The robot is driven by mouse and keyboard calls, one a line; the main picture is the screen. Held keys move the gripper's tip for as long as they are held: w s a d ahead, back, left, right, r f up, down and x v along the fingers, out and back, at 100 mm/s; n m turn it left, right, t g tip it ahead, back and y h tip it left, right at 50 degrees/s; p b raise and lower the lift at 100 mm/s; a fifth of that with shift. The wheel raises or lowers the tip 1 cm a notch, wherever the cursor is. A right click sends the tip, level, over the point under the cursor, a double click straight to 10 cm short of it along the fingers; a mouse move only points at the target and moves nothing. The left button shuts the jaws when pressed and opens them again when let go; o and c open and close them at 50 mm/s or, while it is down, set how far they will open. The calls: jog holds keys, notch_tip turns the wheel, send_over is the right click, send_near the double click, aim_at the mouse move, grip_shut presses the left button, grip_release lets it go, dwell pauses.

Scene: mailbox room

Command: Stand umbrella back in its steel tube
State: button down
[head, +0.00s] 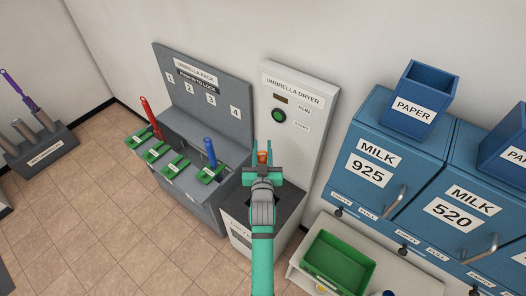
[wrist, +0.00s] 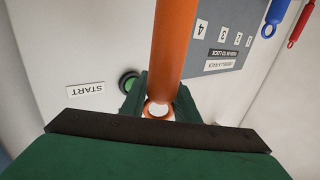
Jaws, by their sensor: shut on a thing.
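My gripper (head: 263,168) is shut on an orange umbrella (head: 263,156), in front of the umbrella dryer (head: 293,108). In the head view only a short orange piece shows between the jaws. In the wrist view the orange umbrella (wrist: 176,45) runs up from between the fingers (wrist: 160,103), with a ring-shaped end at the jaws. Its far end is out of view. Steel tubes (head: 45,121) stand in a dark grey stand (head: 48,147) at the far left. One of them holds a purple umbrella (head: 18,93). Which tube is meant cannot be told.
The umbrella rack (head: 205,88) holds a red umbrella (head: 149,115) and a blue umbrella (head: 209,152), with green tabs along its front. Blue milk boxes (head: 375,160) and a green crate (head: 338,265) are on the right. The tiled floor (head: 105,215) at left is clear.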

notch_tip(320, 180, up, 10)
jog(key=shift+f, duration=0.25)
dwell(0.5)
